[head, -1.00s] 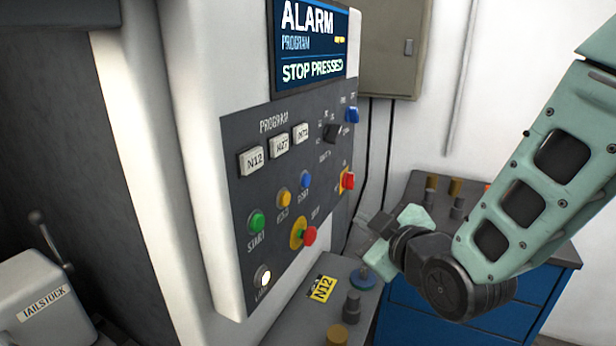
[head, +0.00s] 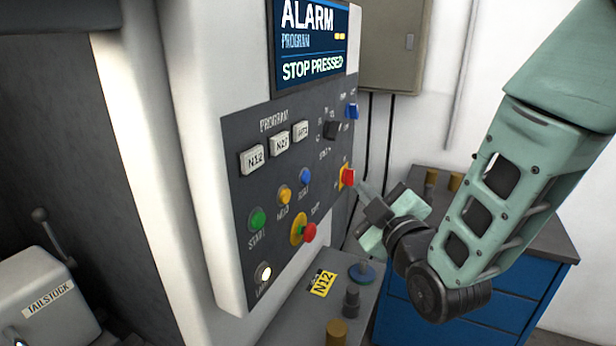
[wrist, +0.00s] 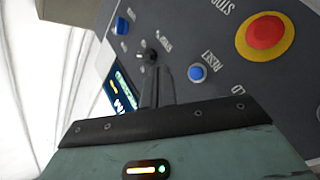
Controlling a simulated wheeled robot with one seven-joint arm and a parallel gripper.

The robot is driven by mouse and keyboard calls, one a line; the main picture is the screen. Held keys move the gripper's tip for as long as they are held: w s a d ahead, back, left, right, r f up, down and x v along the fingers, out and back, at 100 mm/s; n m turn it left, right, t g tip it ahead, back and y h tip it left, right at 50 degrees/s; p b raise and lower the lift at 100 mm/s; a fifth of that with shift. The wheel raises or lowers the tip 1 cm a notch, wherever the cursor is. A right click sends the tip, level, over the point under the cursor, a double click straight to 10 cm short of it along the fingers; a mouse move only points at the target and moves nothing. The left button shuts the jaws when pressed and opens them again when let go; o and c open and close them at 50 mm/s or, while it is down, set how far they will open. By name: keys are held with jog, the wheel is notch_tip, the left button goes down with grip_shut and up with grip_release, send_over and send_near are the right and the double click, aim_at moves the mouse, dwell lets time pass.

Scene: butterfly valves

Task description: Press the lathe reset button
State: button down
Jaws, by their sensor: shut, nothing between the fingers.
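The reset button (head: 305,176) is a small round blue button on the dark control panel, in a row with a yellow and a green button. In the wrist view the blue button (wrist: 197,73) sits beside the word RESET, to the right of my fingertips. My gripper (head: 361,186) is to the right of the panel, with its fingers angled up and left near the red switch. Its narrow fingers (wrist: 158,72) are shut and empty, and appear apart from the button.
A red stop button (head: 309,232) on a yellow ring sticks out below the reset button. A red switch (head: 348,177) is to its right. The screen (head: 312,45) reads ALARM, STOP PRESSED.

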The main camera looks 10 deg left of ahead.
jog(key=w+a, duration=0.2)
jog(key=a, duration=0.5)
jog(key=shift+w+a+p, duration=0.2)
jog(key=shift+w+p, duration=0.15)
jog(key=shift+p, duration=0.1)
jog(key=shift+a, duration=0.1)
dwell(1.6)
jog(key=shift+w+a, duration=0.1)
jog(key=shift+a, duration=0.15)
jog(key=shift+w+a+b, duration=0.15)
jog(key=shift+a+b, duration=0.25)
jog(key=shift+a, duration=0.05)
dwell(0.7)
jog(key=shift+d, duration=0.1)
jog(key=shift+s+d+b, duration=0.3)
jog(key=shift+d+b, duration=0.05)
jog(key=shift+d, duration=0.35)
jog(key=shift+d, duration=0.1)
jog(key=shift+s+d+b, duration=0.3)
jog(key=shift+d, duration=0.45)
jog(key=shift+s+d+b, duration=0.25)
jog(key=shift+d, duration=0.55)
jog(key=shift+s+d+b, duration=0.3)
jog(key=shift+d, duration=0.45)
